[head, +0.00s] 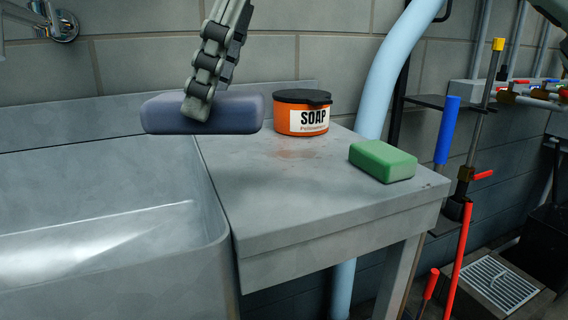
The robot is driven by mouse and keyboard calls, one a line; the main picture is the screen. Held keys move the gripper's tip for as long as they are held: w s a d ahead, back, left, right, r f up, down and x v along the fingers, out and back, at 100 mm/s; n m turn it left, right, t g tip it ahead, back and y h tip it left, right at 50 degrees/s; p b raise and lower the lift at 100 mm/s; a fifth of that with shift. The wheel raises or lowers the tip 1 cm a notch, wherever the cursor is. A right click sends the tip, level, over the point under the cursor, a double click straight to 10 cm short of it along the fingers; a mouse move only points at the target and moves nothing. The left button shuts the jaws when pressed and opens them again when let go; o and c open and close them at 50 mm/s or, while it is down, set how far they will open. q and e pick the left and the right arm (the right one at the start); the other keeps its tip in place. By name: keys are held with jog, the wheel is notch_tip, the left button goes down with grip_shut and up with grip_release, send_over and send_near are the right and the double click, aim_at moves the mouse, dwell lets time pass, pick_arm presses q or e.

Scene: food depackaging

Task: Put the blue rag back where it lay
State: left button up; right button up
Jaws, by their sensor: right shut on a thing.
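The blue rag (240,112) is a dull blue, rounded block at the upper left of the head view. My right gripper (197,108) comes down from the top and is shut on it. The near finger lies across the rag's front face; the other finger is hidden. The rag appears over the back right part of the sink (218,235), by the left edge of the grey counter (290,190). It looks raised, but its exact height is hard to tell. My left gripper is out of view.
An orange soap tub (290,120) with a black lid stands at the counter's back. A green sponge-like block (383,161) lies on the right. The counter's middle and front are clear. A pale blue pipe (390,70) rises behind, and red-handled tools (462,245) stand right.

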jog(key=w+d+f, duration=0.4)
jog(key=d, duration=0.1)
jog(key=w+d+f, duration=0.1)
jog(key=w+d, duration=0.1)
jog(key=shift+w+d+f, duration=0.15)
jog(key=shift+d+f, duration=0.1)
jog(key=shift+f, duration=0.15)
jog(key=shift+d+f, duration=0.1)
jog(key=shift+f, duration=0.05)
notch_tip(320, 180, down, 4)
jog(key=shift+w+r, duration=0.1)
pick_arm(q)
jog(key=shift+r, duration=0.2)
pick_arm(e)
jog(key=o, duration=1)
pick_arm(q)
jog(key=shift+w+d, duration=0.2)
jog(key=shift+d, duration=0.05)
